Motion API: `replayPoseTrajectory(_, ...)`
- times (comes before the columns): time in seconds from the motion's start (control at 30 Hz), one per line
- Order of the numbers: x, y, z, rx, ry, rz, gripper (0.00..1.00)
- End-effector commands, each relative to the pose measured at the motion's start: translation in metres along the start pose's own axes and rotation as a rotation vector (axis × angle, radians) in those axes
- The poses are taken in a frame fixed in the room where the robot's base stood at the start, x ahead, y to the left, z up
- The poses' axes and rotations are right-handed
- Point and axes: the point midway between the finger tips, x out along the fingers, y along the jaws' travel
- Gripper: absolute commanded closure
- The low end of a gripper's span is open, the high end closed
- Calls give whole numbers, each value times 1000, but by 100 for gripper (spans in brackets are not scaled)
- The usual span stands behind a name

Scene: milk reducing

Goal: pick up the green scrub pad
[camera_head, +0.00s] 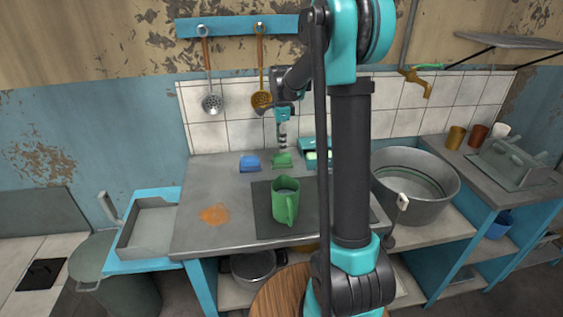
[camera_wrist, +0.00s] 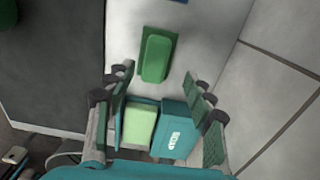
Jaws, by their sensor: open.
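The green scrub pad (camera_head: 282,160) lies on the grey counter near the tiled wall. In the wrist view, the green scrub pad (camera_wrist: 157,55) shows a raised lighter green block on a flat dark green base, just beyond my fingertips. My gripper (camera_wrist: 158,76) is open with nothing between its fingers. In the head view, my gripper (camera_head: 283,143) points down above the green pad, apart from it as far as I can tell.
A blue pad (camera_head: 250,162) lies left of the green one. A teal box (camera_wrist: 178,130) with a pale green block (camera_wrist: 140,126) is close by on the other side. A metal basin (camera_head: 415,180) is at right.

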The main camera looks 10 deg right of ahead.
Motion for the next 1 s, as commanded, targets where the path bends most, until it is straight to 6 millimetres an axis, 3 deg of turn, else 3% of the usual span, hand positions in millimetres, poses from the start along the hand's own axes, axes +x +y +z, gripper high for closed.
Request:
replayPoseTrajectory(0.27, 20, 2, 0, 0, 0, 0, 47)
replayPoseTrajectory(0.53, 56, 6, -1, -1, 0, 0, 47)
replayPoseTrajectory(0.87, 64, 6, -1, -1, 0, 0, 47)
replayPoseTrajectory(1.0, 63, 6, -1, -1, 0, 0, 63)
